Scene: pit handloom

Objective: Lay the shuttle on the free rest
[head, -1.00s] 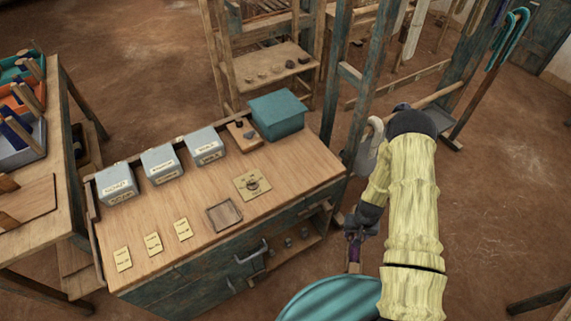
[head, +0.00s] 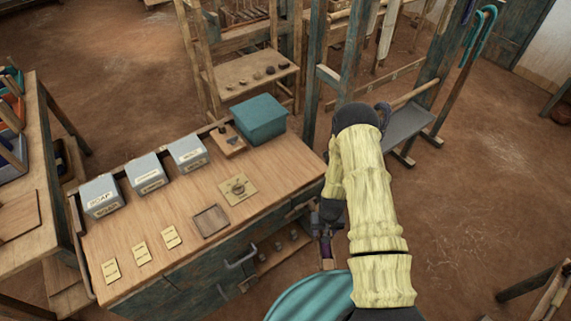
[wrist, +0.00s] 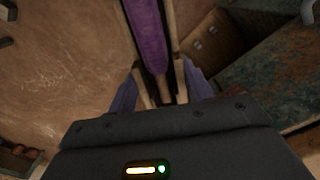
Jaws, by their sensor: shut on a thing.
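My gripper (head: 326,222) hangs below my yellow-sleeved arm, off the front right corner of the wooden bench. It is shut on the shuttle (head: 327,253), a slim wooden piece with purple thread, held in the air. In the wrist view the shuttle (wrist: 150,35) runs away from the gripper (wrist: 160,88), with a finger on each side and purple thread between its pale wooden sides. I cannot make out a free rest for certain in either view.
The bench (head: 120,225) holds grey labelled boxes (head: 146,172), a teal box (head: 259,119), a shallow tray (head: 211,220) and cards. A side table (head: 40,190) stands left. Loom posts (head: 316,75) rise behind. A striped teal round thing (head: 310,298) is below the shuttle. Floor is open at right.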

